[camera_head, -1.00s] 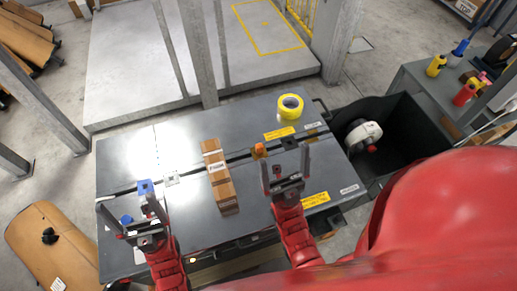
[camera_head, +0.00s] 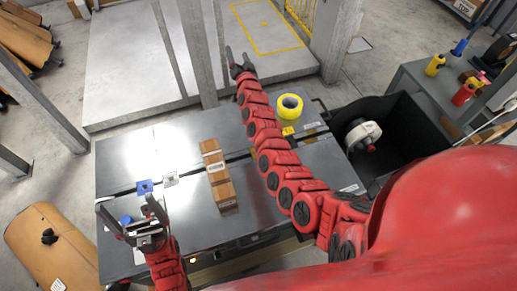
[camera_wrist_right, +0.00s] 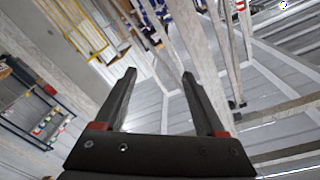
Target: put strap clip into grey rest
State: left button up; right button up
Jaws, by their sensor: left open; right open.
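A small blue piece (camera_head: 126,219) shows between the fingers of my left gripper (camera_head: 127,205); it may be the strap clip, but it is too small to tell. My left gripper is open above the table's left front part. A small grey square piece (camera_head: 171,179), possibly the grey rest, lies on the table beside a blue square piece (camera_head: 144,187). My right gripper (camera_head: 238,54) is open and reaches past the table's far edge. It also shows open and empty in the right wrist view (camera_wrist_right: 159,75). My right arm hides part of the table, including where an orange piece lay.
A black bin (camera_head: 400,125) with a white reel stands at the right. A metal post (camera_head: 198,55) rises behind the table.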

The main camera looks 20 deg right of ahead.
jog(key=w+a+n+g+y, duration=0.3)
jog(key=a+y, duration=0.1)
jog(key=a, duration=0.2)
jog(key=s+a+f+n+g+y, duration=0.2)
jog(key=s+a+f+n+g, duration=0.1)
jog(key=s+g, duration=0.4)
jog(key=s+d+f+n+g+h, duration=0.1)
jog(key=s+d+g, duration=0.3)
jog(key=s, duration=0.4)
jog(key=s+d+f+n+g+h, duration=0.1)
jog(key=s+d+f+g+h, duration=0.2)
jog(key=s, duration=0.6)
jog(key=shift+s+d+f+g, duration=0.25)
jog(key=shift+d+f+g, duration=0.4)
jog(key=shift+d, duration=0.4)
